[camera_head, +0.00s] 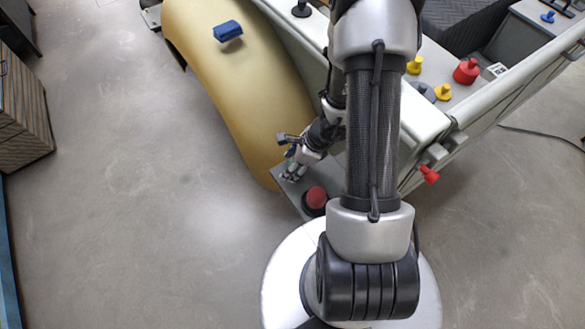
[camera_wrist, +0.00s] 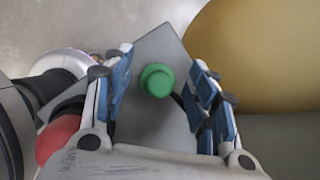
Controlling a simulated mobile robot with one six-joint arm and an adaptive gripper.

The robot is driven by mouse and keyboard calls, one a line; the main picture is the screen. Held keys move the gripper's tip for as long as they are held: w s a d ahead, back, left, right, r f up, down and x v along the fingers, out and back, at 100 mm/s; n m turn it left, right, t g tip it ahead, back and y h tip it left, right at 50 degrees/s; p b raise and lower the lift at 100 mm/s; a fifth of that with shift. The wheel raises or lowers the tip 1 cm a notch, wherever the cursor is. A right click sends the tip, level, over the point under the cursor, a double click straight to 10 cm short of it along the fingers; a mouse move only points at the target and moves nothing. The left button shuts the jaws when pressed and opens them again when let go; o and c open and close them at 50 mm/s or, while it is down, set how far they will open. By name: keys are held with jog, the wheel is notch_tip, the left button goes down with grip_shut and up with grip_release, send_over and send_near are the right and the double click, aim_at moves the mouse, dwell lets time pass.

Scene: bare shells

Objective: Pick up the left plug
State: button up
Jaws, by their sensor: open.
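A green plug (camera_wrist: 157,80) with a round top sits on a grey plate (camera_wrist: 163,125) in the wrist view. My gripper (camera_wrist: 163,72) is open, with its blue-padded fingers on either side of the green plug. A gap shows between the plug and each finger, so it is not gripped. In the head view my gripper (camera_head: 291,158) is low over the grey plate, left of my arm, and mostly hides the green plug. A red plug (camera_head: 316,196) with a dark base stands on the same plate, nearer my base; it also shows in the wrist view (camera_wrist: 57,139).
A curved yellow shell (camera_head: 225,85) lies beside the plate, with a blue block (camera_head: 228,31) on it. A pale panel (camera_head: 428,118) behind my arm holds yellow plugs (camera_head: 443,92) and a red one (camera_head: 466,71). Another red plug (camera_head: 429,174) sticks out sideways.

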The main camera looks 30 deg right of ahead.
jog(key=shift+c, duration=0.3)
jog(key=c, duration=0.9)
jog(key=shift+r, duration=0.1)
